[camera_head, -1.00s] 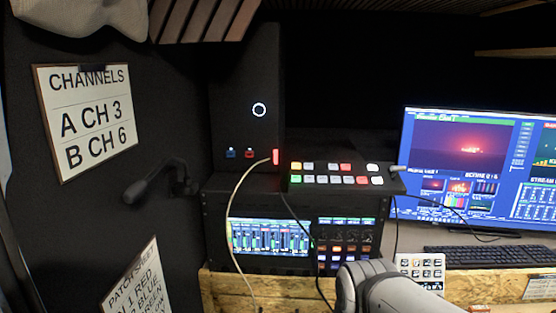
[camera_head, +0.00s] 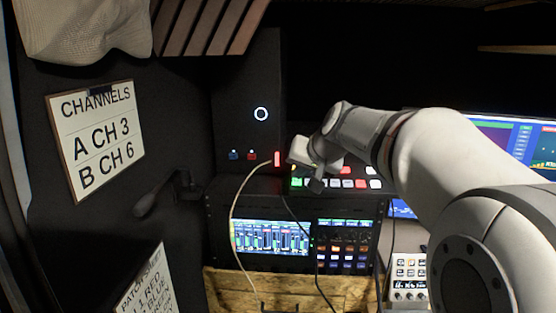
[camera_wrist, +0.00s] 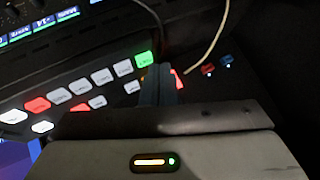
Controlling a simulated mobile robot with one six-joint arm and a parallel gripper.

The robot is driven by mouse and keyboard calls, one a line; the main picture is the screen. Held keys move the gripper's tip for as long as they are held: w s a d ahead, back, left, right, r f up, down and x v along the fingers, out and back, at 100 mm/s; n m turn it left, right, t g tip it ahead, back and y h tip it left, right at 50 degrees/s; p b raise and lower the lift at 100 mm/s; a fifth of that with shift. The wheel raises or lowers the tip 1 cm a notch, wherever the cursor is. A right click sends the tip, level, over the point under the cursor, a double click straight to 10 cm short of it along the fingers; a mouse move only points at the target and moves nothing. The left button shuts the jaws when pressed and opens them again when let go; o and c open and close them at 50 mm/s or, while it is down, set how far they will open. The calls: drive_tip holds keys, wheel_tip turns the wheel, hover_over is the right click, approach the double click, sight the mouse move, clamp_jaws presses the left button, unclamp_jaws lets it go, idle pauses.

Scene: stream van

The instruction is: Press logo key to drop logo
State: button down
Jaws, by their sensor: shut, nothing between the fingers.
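The switcher panel (camera_head: 380,194) sits on top of the rack in the head view, with rows of white, red and green keys. In the wrist view its row of keys (camera_wrist: 103,76) runs from a lit green key (camera_wrist: 144,60) to a red key (camera_wrist: 37,105) and a white one. I cannot read the key labels, so I cannot tell which is the logo key. My gripper (camera_head: 317,186) is shut and empty over the left end of the panel. In the wrist view its fingertips (camera_wrist: 166,70) are beside the green key and hide part of the second row. Contact cannot be told.
A pale cable (camera_head: 234,205) hangs in front of the rack, left of my gripper. A dark tower (camera_head: 240,125) with a ring light stands behind. A small key pad (camera_head: 410,267) is at lower right. My arm covers much of the monitor (camera_head: 530,140).

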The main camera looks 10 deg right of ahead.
drive_tip(key=w+d+r+m+t+p, duration=0.1)
drive_tip(key=w+r+t, duration=0.1)
drive_tip(key=w+r, duration=0.5)
drive_tip(key=shift+w+d+r+y, duration=0.2)
drive_tip(key=shift+w+r+y, duration=0.15)
drive_tip(key=shift+w, duration=0.25)
drive_tip(key=f+b, duration=0.1)
drive_tip(key=f, duration=0.1)
drive_tip(key=w+f+b, duration=0.1)
drive_tip(key=f+b, duration=0.1)
drive_tip(key=f, duration=0.1)
drive_tip(key=w+f+b, duration=0.1)
drive_tip(key=f+b, duration=0.1)
drive_tip(key=f, duration=0.1)
drive_tip(key=shift+d+f, duration=0.1)
drive_tip(key=shift+d, duration=0.1)
drive_tip(key=shift+f+b, duration=0.15)
drive_tip(key=shift+b, duration=0.3)
idle(0.9)
drive_tip(key=shift+w+f+b, duration=0.15)
drive_tip(key=shift+f+b, duration=0.25)
drive_tip(key=shift+b, duration=0.05)
